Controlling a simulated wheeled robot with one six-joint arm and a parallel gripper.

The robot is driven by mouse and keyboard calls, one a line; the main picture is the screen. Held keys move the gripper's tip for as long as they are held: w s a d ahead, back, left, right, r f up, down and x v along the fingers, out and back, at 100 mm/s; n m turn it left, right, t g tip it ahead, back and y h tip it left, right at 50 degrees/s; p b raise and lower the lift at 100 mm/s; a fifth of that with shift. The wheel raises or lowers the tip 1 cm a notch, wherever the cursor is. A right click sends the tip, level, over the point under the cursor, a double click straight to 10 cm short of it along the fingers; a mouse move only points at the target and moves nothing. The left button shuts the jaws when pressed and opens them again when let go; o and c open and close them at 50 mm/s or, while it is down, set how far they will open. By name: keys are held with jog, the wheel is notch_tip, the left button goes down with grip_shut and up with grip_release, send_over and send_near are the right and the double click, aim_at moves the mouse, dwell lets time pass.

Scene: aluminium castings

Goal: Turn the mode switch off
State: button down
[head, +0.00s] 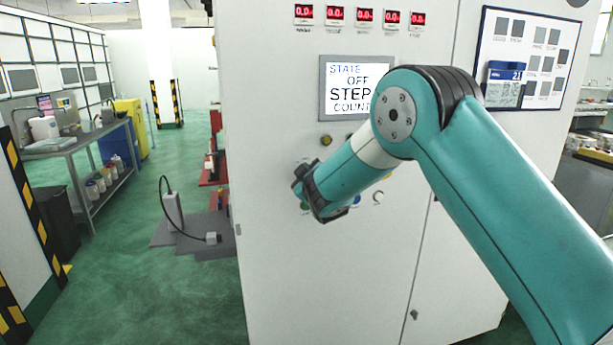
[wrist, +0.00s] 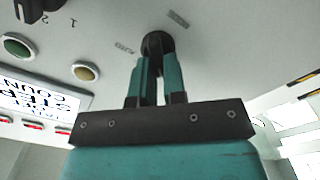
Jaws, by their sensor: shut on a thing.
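The mode switch appears to be the dark round knob (wrist: 152,40) on the pale cabinet front in the wrist view. Two small labels sit beside it, too small to read. My gripper (wrist: 157,62) is shut on this knob, its two teal fingers on either side of it. The fingers cover part of the knob, so its pointing direction cannot be told. In the head view my gripper (head: 312,192) is against the cabinet (head: 275,120) below the screen, and it hides the knob. The screen (head: 357,88) reads STATE OFF, STEP COUNT.
A green button (wrist: 18,46), a yellow button (wrist: 86,72) and another dark knob (wrist: 38,8) marked 1 and 2 are near the gripper. Red displays (head: 364,15) line the cabinet top.

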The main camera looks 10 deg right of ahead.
dwell(0.4)
jog(key=c, duration=1.2)
grip_release()
jog(key=shift+s, duration=0.1)
jog(key=s+b, duration=0.9)
jog(key=s, duration=0.8)
jog(key=shift+s, duration=0.15)
